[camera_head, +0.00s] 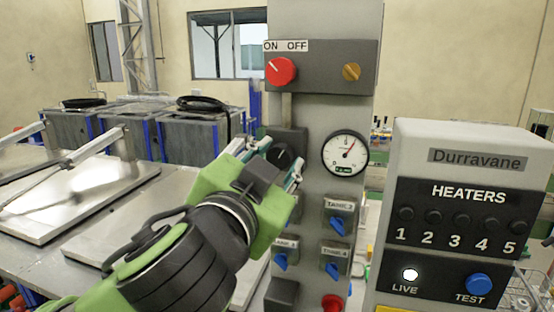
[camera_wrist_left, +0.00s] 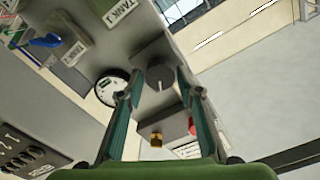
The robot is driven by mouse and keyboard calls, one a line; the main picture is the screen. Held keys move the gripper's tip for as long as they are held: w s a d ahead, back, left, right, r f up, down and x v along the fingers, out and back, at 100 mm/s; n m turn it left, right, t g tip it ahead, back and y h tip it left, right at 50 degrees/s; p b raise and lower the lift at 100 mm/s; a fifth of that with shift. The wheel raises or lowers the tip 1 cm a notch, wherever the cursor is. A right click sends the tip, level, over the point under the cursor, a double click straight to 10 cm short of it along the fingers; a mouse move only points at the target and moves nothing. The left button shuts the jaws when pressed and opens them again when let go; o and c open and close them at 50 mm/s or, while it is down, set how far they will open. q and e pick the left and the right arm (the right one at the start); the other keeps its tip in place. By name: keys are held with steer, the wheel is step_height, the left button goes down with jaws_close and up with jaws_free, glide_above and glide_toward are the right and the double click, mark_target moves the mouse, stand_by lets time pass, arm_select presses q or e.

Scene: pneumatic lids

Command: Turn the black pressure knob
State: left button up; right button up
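The black pressure knob (camera_head: 283,154) is on a dark square mount on the grey control column, left of the round white pressure gauge (camera_head: 346,152). In the left wrist view the knob (camera_wrist_left: 159,78) shows a pale pointer line, and the gauge (camera_wrist_left: 108,88) is partly behind a finger. My left gripper (camera_head: 281,160) is open in front of the knob. In the left wrist view its two fingers (camera_wrist_left: 159,88) appear on either side of the knob, with gaps visible; I cannot tell how far in depth they are from it. My right gripper is not in view.
Above the knob is a panel with a red ON/OFF knob (camera_head: 281,71) and a brass knob (camera_head: 351,72). Blue tank knobs (camera_head: 337,226) sit below. A Durravane heater box (camera_head: 470,137) stands at the right. Metal lids (camera_head: 70,203) lie at the left.

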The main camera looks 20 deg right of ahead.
arm_select(q)
steer(key=shift+o, duration=0.3)
steer(key=shift+s+a, duration=0.1)
steer(key=shift+s, duration=0.1)
steer(key=v, duration=0.7)
